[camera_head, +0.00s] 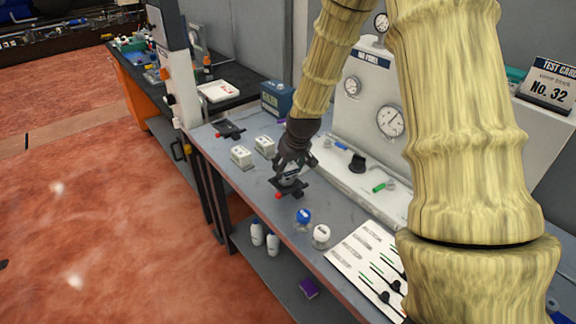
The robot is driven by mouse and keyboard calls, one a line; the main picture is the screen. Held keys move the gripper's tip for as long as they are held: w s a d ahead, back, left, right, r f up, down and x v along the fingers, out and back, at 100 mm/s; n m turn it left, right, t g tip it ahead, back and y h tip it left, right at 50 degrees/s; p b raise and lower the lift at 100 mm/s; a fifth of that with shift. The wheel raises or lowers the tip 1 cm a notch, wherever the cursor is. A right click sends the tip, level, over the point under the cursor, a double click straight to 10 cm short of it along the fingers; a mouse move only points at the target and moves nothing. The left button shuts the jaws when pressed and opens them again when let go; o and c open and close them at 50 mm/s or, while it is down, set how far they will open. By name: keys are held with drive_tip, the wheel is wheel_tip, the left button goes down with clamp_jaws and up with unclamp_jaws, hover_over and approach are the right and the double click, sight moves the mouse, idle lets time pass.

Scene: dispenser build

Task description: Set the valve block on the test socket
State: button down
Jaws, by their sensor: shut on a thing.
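My gripper (289,170) is over the middle of the grey workbench, pointing down and shut on a small grey-white block, which I take as the valve block (288,180). The fingers hide most of the block. Directly below is a black fixture with a red-tipped lever (292,189), seemingly the test socket. The block is at or just above it; I cannot tell whether they touch. A similar black fixture with a red tip (229,130) lies farther back on the bench.
Two white blocks (241,156) (265,146) stand left of my gripper. A blue-capped jar (303,219) and a white-capped jar (321,235) stand nearer. The gauge panel (366,107) rises behind. A printed white board (363,256) lies at front right. My arm hides part of the right side.

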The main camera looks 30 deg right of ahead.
drive_tip(key=shift+f, duration=0.4)
drive_tip(key=c, duration=0.9)
unclamp_jaws()
drive_tip(key=shift+p+v, duration=3.8)
drive_tip(key=shift+v, duration=1.7)
